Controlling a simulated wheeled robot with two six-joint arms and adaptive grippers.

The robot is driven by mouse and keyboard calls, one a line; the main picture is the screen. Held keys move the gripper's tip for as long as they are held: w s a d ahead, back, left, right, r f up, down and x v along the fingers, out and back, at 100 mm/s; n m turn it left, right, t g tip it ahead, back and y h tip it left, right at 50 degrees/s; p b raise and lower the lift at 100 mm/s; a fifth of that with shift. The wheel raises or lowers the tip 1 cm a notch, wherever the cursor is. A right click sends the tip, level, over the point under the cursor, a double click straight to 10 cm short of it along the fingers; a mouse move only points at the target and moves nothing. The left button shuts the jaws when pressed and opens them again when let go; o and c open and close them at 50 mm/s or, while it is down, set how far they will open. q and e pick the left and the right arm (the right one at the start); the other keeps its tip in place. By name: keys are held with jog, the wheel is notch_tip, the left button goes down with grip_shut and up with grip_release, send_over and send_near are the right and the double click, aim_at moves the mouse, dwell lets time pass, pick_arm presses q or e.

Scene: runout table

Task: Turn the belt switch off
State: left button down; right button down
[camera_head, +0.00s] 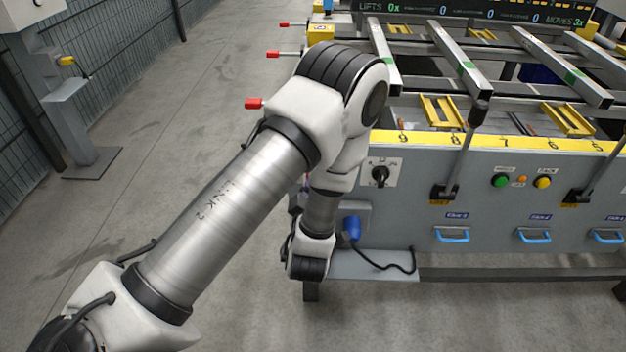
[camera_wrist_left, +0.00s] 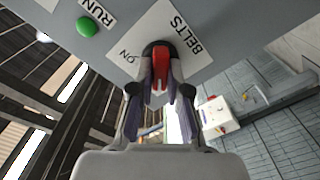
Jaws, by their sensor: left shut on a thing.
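In the left wrist view, the belt switch (camera_wrist_left: 160,64) is a red handle on a dark round base, set on a white plate marked BELTS. An ON label shows on the plate to the left of the handle. My left gripper (camera_wrist_left: 160,92) has its two fingers on either side of the red handle and is shut on it. The handle points down the picture, toward the gripper. In the head view my left arm reaches to the left end of the runout table (camera_head: 335,262), and its gripper and the belt switch are hidden. My right gripper is in neither view.
A green RUN button (camera_wrist_left: 87,27) sits near the switch. The table front carries a black rotary switch (camera_head: 380,175), a lever (camera_head: 465,150), green (camera_head: 501,181) and yellow (camera_head: 543,182) buttons, and blue handles. Red-tipped rods (camera_head: 254,103) stick out left. Floor to the left is open.

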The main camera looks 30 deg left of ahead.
pick_arm(q)
jog(key=shift+f, duration=0.1)
jog(key=c, duration=1.1)
grip_release()
jog(key=shift+c, duration=0.2)
jog(key=v, duration=0.7)
jog(key=shift+s, duration=0.25)
jog(key=shift+d, duration=0.1)
